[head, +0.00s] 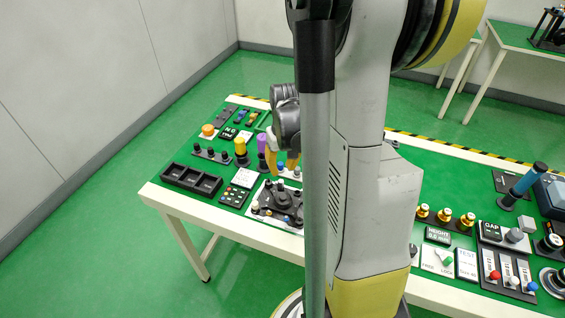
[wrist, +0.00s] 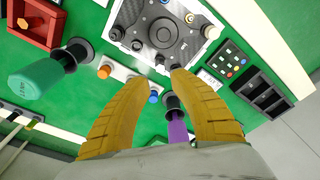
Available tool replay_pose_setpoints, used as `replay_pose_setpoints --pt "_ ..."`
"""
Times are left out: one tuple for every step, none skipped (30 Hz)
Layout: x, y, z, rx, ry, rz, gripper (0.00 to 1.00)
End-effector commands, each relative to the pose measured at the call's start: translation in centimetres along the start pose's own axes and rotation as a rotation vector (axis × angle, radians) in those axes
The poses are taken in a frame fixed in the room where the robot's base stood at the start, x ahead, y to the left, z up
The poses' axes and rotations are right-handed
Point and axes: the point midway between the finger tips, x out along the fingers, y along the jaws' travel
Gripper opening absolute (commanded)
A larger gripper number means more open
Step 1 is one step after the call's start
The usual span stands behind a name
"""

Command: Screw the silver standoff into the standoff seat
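My gripper (wrist: 160,78) has two yellow fingers, spread apart with a gap between the tips and nothing clearly held. In the head view my gripper (head: 282,163) hangs low over the green table, partly hidden by my arm. A white plate (wrist: 206,33) with a dark round-centred mechanism (wrist: 163,33) lies just beyond the fingertips; it also shows in the head view (head: 257,217). A blue-topped peg (wrist: 154,96) stands between the fingers, with an orange-topped one (wrist: 104,71) to the left. I cannot tell which small part is the silver standoff or its seat.
A purple handle (wrist: 178,128) stands close to the right finger, and a green handle (wrist: 35,86) is at left. A black tray (head: 191,180), keypad (head: 235,195) and yellow knob (head: 240,146) are near.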

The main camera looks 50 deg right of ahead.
Motion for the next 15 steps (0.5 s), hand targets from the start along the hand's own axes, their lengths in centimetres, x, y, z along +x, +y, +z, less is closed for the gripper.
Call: replay_pose_setpoints --pt "1.2 0.0 0.0 -0.001 0.000 0.000 0.26" --pt "1.8 0.0 0.0 -0.001 0.000 0.000 0.26" --pt "2.7 0.0 0.0 -0.002 0.000 0.000 0.26" --pt "3.3 0.0 0.0 -0.002 0.000 0.000 0.26" --pt "3.9 0.0 0.0 -0.002 0.000 0.000 0.26" --pt "4.7 0.0 0.0 -0.003 0.001 0.000 0.26" --pt "5.3 0.0 0.0 -0.003 0.001 0.000 0.26" --pt "5.8 0.0 0.0 -0.003 0.001 0.000 0.26" --pt "6.5 0.0 0.0 -0.003 0.001 0.000 0.26" --pt "7.0 0.0 0.0 -0.003 0.001 0.000 0.26" --pt "7.4 0.0 0.0 -0.003 0.001 0.000 0.26" --pt "7.9 0.0 0.0 -0.004 0.001 0.000 0.26" --pt "8.2 0.0 0.0 -0.004 0.001 0.000 0.26" --pt "8.5 0.0 0.0 -0.004 0.001 0.000 0.26" --pt "8.8 0.0 0.0 -0.004 0.001 0.000 0.26"
